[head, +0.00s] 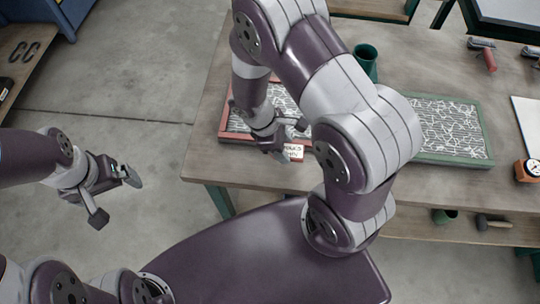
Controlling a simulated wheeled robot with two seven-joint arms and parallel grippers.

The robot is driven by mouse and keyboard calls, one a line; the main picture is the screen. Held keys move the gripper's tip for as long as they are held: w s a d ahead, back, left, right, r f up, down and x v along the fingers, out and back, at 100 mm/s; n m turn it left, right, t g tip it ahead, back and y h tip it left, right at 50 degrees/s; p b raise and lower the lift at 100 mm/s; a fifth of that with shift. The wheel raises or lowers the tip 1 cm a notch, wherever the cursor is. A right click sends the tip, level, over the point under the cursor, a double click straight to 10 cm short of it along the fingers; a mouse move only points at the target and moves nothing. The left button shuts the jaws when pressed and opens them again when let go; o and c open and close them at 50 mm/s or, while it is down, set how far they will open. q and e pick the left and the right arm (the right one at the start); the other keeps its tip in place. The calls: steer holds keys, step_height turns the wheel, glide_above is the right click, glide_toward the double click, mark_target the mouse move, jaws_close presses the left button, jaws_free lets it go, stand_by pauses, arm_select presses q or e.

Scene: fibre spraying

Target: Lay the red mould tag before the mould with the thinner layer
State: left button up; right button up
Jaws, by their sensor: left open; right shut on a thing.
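The red-framed mould (233,126) lies on the left part of the table, with pale fibres scattered over its dark bed; my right arm hides much of it. The green-framed mould (486,127) lies to the right, also covered in pale fibres, its left part hidden by my arm. My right gripper (280,144) is shut on the red mould tag (294,151), a small red piece with a white lettered face, at the front edge of the red-framed mould. Whether the tag touches the table is unclear. My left gripper (116,196) is open and empty over the floor, left of the table.
A green cup (365,61) stands behind my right arm on the wooden table (205,158). A red-handled tool (487,55), a white sheet (528,121) and an orange dial device (528,170) lie at the right. A lower shelf holds a hammer (493,222).

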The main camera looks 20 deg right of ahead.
mark_target(275, 165)
steer(key=a+f, duration=0.1)
steer(key=w+a+f, duration=0.1)
steer(key=a+f, duration=0.1)
steer(key=shift+w+f, duration=0.15)
steer(key=shift+w, duration=0.1)
step_height(275, 165, down, 3)
steer(key=shift+s+a+r+p, duration=0.15)
steer(key=shift+r+p, duration=0.05)
steer(key=shift+p, duration=0.15)
steer(key=shift+s+f, duration=0.2)
steer(key=shift+w+f, duration=0.2)
steer(key=o, duration=0.7)
steer(key=shift+c, duration=0.2)
steer(key=o, duration=0.3)
arm_select(q)
steer(key=shift+w+r, duration=0.2)
steer(key=shift+w, duration=0.5)
arm_select(e)
steer(key=shift+o, duration=0.2)
steer(key=shift+s, duration=0.1)
